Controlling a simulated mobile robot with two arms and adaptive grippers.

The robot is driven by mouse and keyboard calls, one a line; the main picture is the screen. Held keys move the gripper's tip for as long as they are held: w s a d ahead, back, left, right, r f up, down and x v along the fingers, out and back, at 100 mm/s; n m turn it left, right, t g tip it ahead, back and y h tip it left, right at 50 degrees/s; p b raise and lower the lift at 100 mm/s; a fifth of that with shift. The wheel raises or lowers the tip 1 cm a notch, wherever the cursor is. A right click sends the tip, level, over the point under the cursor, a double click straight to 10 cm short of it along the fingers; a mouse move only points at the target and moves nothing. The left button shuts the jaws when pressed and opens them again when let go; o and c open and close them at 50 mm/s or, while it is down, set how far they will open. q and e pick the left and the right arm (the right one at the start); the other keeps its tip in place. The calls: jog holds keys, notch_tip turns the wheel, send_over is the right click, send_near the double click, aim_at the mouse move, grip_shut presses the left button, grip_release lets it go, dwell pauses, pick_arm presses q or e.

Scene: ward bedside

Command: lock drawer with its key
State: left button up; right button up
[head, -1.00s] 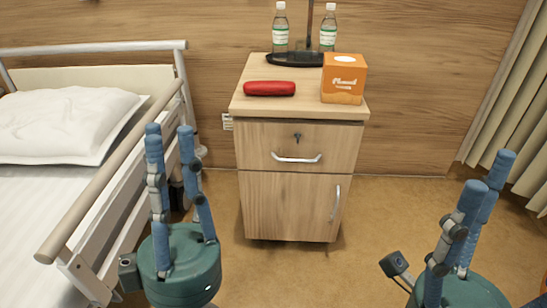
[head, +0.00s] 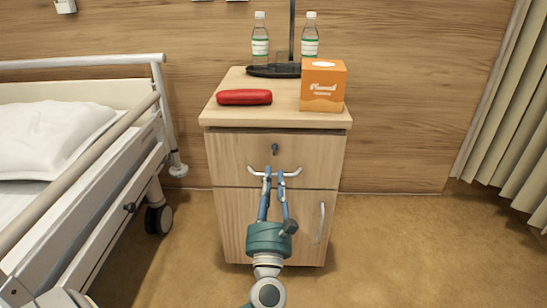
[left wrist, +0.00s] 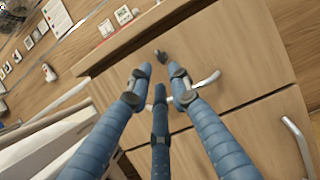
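The bedside cabinet's wooden drawer (head: 232,150) looks closed, with a curved metal handle (head: 292,172). A small dark key (head: 275,149) sits at the lock above the handle; it also shows in the left wrist view (left wrist: 161,57). Which way the key is turned is too small to tell. My left gripper (head: 274,171) reaches up in front of the drawer, fingertips over the handle and just below the key. Its blue fingers are apart with nothing between them. In the left wrist view, the fingertips (left wrist: 158,76) point toward the key. My right gripper is out of view.
On the cabinet top (head: 220,115) are a red case (head: 244,97), an orange tissue box (head: 322,88), two bottles (head: 260,42) and a dark stand (head: 273,71). A lower door handle (head: 320,222) is right. The bed rail (head: 85,165) is left; the floor right is free.

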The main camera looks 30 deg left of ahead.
pick_arm(q)
jog(key=x, duration=0.7)
jog(key=shift+a+r, duration=0.1)
grip_shut()
